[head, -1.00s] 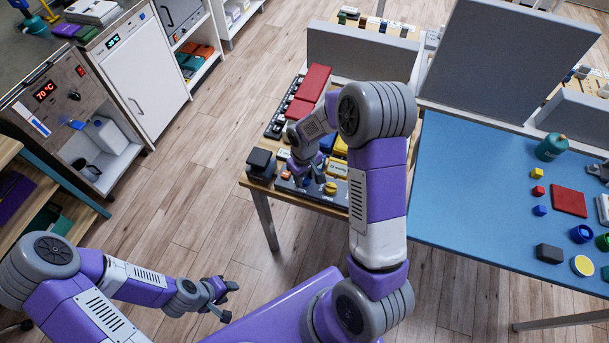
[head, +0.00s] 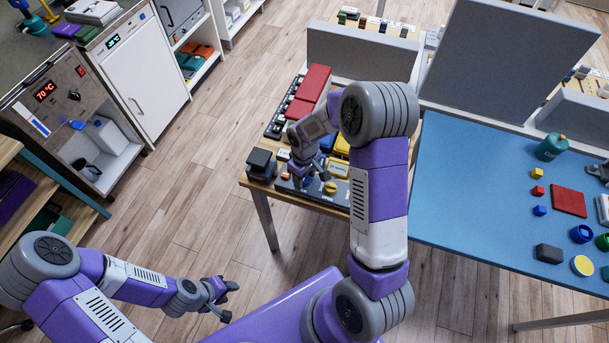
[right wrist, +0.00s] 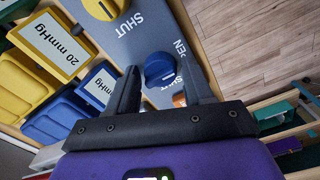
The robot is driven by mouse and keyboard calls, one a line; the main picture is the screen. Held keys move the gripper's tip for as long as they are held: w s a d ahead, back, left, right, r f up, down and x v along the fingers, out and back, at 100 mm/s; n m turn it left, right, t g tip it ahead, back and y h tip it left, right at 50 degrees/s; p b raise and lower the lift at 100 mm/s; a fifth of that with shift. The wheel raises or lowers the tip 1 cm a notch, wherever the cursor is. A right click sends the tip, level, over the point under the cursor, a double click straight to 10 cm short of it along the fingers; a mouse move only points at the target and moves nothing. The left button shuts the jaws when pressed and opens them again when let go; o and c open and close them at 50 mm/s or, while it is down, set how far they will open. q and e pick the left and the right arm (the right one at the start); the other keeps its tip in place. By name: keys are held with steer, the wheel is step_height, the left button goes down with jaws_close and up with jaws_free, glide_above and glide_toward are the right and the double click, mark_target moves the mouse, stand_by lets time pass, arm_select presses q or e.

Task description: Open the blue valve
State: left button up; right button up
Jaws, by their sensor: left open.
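The blue valve (right wrist: 160,68) is a round knob on a grey panel (right wrist: 160,35) with SHUT and partly hidden OPEN lettering. In the right wrist view it sits between the two fingertips of my right gripper (right wrist: 157,82). The fingers stand apart on either side of it; whether they press on it I cannot tell. In the head view my right gripper (head: 304,178) is low over the panel on the table, its wrist covering part of the panel. A yellow valve (head: 330,188) is beside it. My left gripper (head: 222,297) is open and empty above the floor.
A black block (head: 261,164) stands at the table's left corner. Red boxes (head: 308,90) and yellow and blue bins with a 20 mmHg label (right wrist: 60,43) lie behind the panel. A blue table (head: 465,200) with small objects is on the right. The floor at left is clear.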

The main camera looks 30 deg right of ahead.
steer(key=shift+o, duration=0.9)
arm_select(q)
steer(key=shift+r+p, duration=0.6)
steer(key=shift+r, duration=0.05)
arm_select(e)
step_height(320, 180, up, 8)
steer(key=shift+f, duration=0.2)
arm_select(q)
steer(key=shift+s, duration=0.1)
arm_select(e)
steer(key=shift+s, duration=0.1)
